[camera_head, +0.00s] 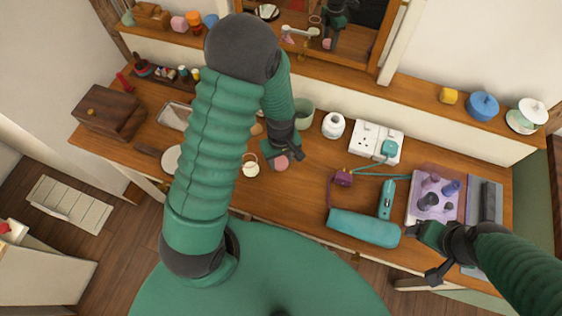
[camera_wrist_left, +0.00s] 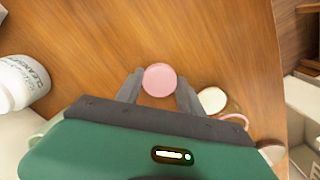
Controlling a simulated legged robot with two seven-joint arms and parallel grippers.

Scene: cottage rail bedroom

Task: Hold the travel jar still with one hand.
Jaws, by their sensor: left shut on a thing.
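The travel jar is a small round jar with a pink top (camera_head: 281,163). In the left wrist view, the jar (camera_wrist_left: 159,80) sits between the two grey fingers of my left gripper (camera_wrist_left: 159,90). My left gripper (camera_head: 286,155) is shut on it, over the middle of the wooden dressing table. I cannot tell whether the jar's base touches the wood. My right gripper (camera_head: 428,254) has its fingers spread apart and looks empty, near the table's front edge at the right.
A cream cup (camera_head: 250,165) stands just left of the jar. A green cup (camera_head: 303,113), a white jar (camera_head: 333,125) and a socket block (camera_head: 376,142) stand behind. A teal hair dryer (camera_head: 362,228) and a tray (camera_head: 418,210) of purple items lie right. Bare wood surrounds the jar's front.

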